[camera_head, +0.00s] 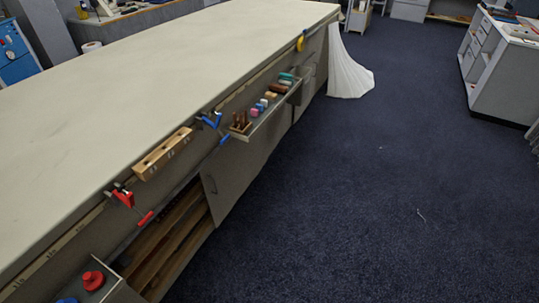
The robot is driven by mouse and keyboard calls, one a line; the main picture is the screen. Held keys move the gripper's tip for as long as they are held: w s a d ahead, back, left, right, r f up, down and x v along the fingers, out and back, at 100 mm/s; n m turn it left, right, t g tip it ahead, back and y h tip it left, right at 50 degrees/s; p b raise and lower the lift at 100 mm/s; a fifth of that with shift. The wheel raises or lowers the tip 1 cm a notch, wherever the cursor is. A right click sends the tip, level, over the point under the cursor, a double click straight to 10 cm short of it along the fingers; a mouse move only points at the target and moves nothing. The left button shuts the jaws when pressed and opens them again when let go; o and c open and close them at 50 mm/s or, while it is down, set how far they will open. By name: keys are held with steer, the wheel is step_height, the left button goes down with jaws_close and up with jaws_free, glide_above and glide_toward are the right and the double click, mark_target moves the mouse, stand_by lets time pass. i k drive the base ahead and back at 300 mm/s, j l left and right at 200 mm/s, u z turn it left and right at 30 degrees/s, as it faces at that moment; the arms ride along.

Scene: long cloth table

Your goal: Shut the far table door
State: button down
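The long table (170,85) runs from the lower left to the upper middle, with a pale cloth top and grey cabinet fronts along its right side. A grey door panel (235,172) with a small dark handle stands beside an open bay (165,240) showing brown wooden boards inside. I cannot tell whether this panel is swung out or flush. Farther along, more grey front panels (312,72) show near the table's far end; whether one of them stands ajar is too small to tell. My gripper is not in view.
A shelf (268,112) with spools and wooden pegs juts from the table side. Blue clamps (211,120), a red clamp (123,196) and a wooden block (163,153) sit along the edge. White cloth (347,72) hangs to the floor at the far end. Blue carpet (390,200) is largely clear.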

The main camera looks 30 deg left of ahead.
mark_target(227, 175)
steer(key=i+l+u, duration=0.15)
steer(key=i, duration=0.35)
steer(key=i+u, duration=0.15)
steer(key=i, duration=0.4)
steer(key=i+l+u, duration=0.15)
steer(key=i, duration=0.3)
steer(key=i+l+u, duration=0.25)
steer(key=u, duration=0.2)
steer(key=i+l+u, duration=0.7)
steer(key=u, duration=0.25)
steer(key=i+l+u, duration=0.15)
steer(key=l+u, duration=0.3)
steer(key=l, duration=0.2)
